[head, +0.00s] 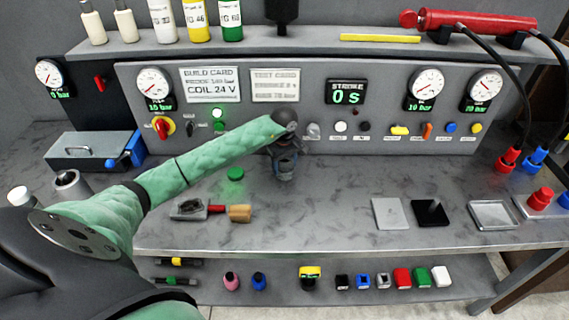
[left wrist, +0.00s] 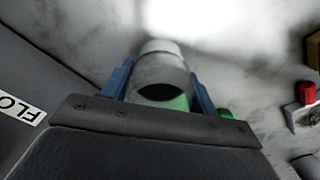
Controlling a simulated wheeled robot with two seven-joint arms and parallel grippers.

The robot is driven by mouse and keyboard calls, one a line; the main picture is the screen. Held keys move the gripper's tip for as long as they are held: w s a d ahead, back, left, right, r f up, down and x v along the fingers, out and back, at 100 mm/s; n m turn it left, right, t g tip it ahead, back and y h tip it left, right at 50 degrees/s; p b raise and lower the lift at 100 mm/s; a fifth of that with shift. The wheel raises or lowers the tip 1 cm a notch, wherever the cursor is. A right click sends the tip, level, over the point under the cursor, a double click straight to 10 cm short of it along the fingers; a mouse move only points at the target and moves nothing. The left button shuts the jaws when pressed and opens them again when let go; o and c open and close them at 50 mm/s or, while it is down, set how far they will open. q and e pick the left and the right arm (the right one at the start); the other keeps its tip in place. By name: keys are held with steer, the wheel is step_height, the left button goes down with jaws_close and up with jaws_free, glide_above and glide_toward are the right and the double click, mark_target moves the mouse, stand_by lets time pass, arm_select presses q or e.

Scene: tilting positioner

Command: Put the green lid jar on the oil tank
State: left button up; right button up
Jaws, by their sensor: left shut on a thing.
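My left gripper (head: 286,160) is above the bench in front of the control panel, pointing down. It is shut on a grey cylinder, seen between its blue fingers in the left wrist view (left wrist: 160,72). This cylinder has a pale far end, a dark oval and some green near the palm; I cannot tell whether it is the jar. No object is clearly marked as the oil tank. My right gripper is not seen.
The control panel (head: 300,100) stands close behind the gripper. A small device with red and wooden parts (head: 215,209) lies in front. A grey box (head: 90,150) and metal cup (head: 70,183) are at left. Flat plates (head: 390,213) lie right; bench between is clear.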

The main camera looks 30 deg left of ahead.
arm_select(q)
steer(key=shift+f, duration=0.1)
steer(key=o, duration=1)
